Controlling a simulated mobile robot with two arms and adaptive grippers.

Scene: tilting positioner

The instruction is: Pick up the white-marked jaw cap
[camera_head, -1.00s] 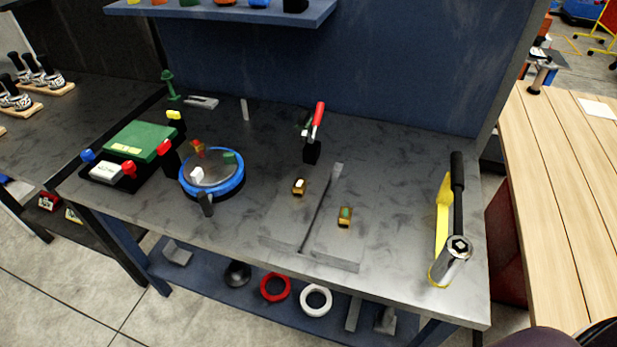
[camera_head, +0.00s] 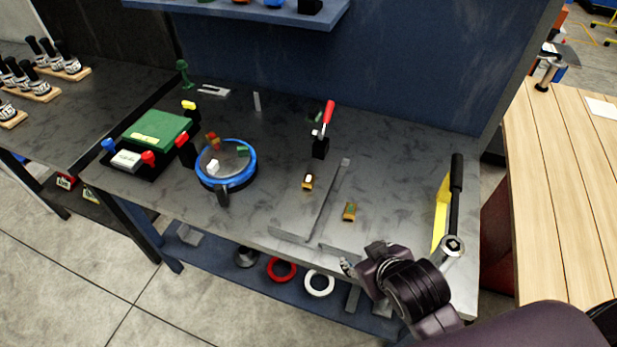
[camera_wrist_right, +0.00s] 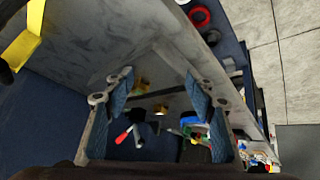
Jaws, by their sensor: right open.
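The white-marked jaw cap (camera_head: 308,181) is a small brass block with a white top, lying on the grey bench left of a thin grey bar. It also shows small in the right wrist view (camera_wrist_right: 160,109). A similar green-marked cap (camera_head: 349,212) lies to the right of the bar. My right gripper (camera_head: 361,257) is open and empty over the bench's front edge, apart from both caps. In the right wrist view its two blue-padded fingers (camera_wrist_right: 158,80) are spread, with the caps visible beyond. My left gripper is not in view.
A blue-rimmed round fixture (camera_head: 228,187) with red, white and green blocks stands left. A red-handled clamp (camera_head: 322,135) stands behind the caps. A yellow-and-black tool (camera_head: 446,208) lies right. A green-topped box (camera_head: 158,129) is far left. Bench around the caps is mostly clear.

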